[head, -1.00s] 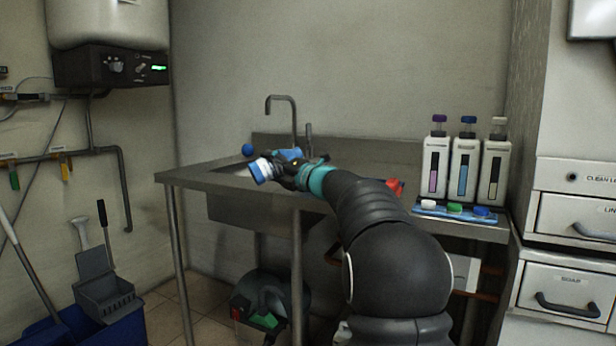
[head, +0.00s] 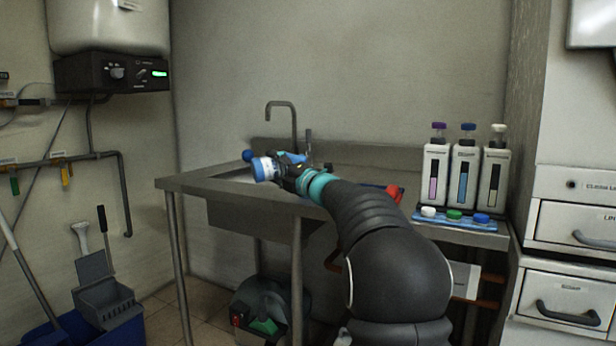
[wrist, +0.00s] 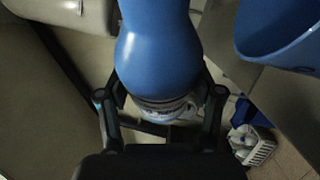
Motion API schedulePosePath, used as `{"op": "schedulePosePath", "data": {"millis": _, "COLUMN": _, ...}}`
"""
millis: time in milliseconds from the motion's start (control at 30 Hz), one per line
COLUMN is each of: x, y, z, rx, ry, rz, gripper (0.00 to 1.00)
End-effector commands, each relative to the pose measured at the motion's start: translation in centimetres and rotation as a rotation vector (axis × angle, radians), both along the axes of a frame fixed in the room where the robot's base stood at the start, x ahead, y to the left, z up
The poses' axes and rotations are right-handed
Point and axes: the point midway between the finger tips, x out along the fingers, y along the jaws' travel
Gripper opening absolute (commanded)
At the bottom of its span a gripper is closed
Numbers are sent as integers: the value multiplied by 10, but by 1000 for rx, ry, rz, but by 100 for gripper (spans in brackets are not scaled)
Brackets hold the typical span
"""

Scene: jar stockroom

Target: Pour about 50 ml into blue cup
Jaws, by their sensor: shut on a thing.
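My gripper (wrist: 160,112) is shut on a blue bottle (wrist: 158,50) with a white label band; in the wrist view its jaws lie either side of the bottle's labelled part. The bottle (head: 264,169) also shows in the head view, lying tilted over the sink counter, with my gripper (head: 284,172) to its right. The blue cup (wrist: 285,35) is at the upper right of the wrist view, apart from the bottle's body and cut off by the frame. In the head view, a blue patch behind my gripper may be the cup. The bottle's mouth and any liquid are not visible.
The steel sink counter (head: 183,184) has a tall tap (head: 294,125) behind my gripper. Several bottles with coloured caps (head: 467,165) stand at its right end, behind a blue tray (head: 490,226) of lids. A red object (head: 395,193) lies beside my arm.

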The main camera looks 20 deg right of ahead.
Motion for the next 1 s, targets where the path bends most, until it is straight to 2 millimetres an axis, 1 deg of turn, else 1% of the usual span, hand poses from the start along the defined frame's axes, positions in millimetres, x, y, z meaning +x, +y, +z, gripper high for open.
{"op": "schedulePosePath", "data": {"millis": 1000, "x": 0, "y": 0, "z": 0, "rx": 94, "ry": -5, "rz": 1, "gripper": 24}}
